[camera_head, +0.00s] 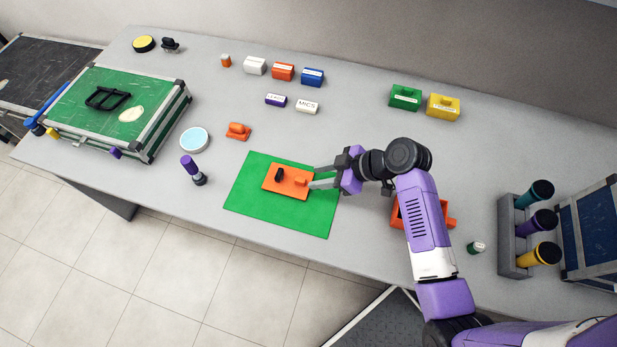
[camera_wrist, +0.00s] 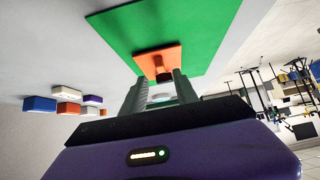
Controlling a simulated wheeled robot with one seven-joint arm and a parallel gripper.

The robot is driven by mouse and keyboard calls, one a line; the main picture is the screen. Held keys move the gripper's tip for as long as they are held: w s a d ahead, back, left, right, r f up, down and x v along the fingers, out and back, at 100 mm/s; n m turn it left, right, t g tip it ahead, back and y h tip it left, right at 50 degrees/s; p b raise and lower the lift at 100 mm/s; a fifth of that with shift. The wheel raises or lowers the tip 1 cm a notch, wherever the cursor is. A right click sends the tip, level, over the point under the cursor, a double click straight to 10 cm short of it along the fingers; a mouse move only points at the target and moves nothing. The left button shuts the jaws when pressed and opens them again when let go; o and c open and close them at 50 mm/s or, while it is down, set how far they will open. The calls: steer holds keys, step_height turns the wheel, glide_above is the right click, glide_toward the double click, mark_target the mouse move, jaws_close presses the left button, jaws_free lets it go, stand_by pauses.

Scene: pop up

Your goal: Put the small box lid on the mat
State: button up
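The small box lid (camera_head: 287,186), a flat orange plate, lies on the green mat (camera_head: 253,200). It has an orange knob (camera_head: 301,182) near its right end and a black piece (camera_head: 279,175) on its left part. My gripper (camera_head: 312,177) is open at the right edge of the lid, with its fingers pointing left towards the knob. In the wrist view the lid (camera_wrist: 153,57) lies on the mat (camera_wrist: 190,28) just beyond the open fingers (camera_wrist: 159,88). I cannot tell whether a finger touches the lid. An orange open box (camera_head: 398,218) stands right of the mat, partly hidden by my arm.
A purple-handled tool (camera_head: 192,170), a light blue round dish (camera_head: 195,140) and an orange piece (camera_head: 238,131) stand left of the mat. A green case (camera_head: 110,110) is at far left. Small labelled boxes (camera_head: 283,72) line the back. A tube rack (camera_head: 513,235) is at right.

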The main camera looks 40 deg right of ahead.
steer(key=v, duration=0.6)
steer(key=shift+s, duration=0.1)
steer(key=s+f+m+h, duration=0.1)
steer(key=s, duration=0.1)
steer(key=s+a+f+m+h, duration=0.1)
steer(key=s+f, duration=0.1)
steer(key=s+a+f+m+h, duration=0.1)
steer(key=s, duration=0.1)
steer(key=shift+a+f+t, duration=0.2)
steer(key=shift+f+t, duration=0.1)
steer(key=s+m+h, duration=0.1)
steer(key=s, duration=0.1)
steer(key=s+a+r+t, duration=0.1)
steer(key=s, duration=0.1)
steer(key=s+m+h, duration=0.1)
steer(key=s, duration=0.1)
steer(key=shift+s+a+r+m+t+h, duration=0.2)
steer(key=shift+s+r+m+t+h, duration=0.1)
steer(key=s+a+r+t, duration=0.2)
steer(key=s+r, duration=0.3)
steer(key=r, duration=0.4)
steer(key=s+a+r+m+t, duration=0.1)
steer(key=s+a+r+t, duration=0.2)
steer(key=r, duration=0.6)
steer(key=shift+s+a+m, duration=0.3)
steer(key=shift+s+a, duration=0.1)
steer(key=shift+s, duration=0.7)
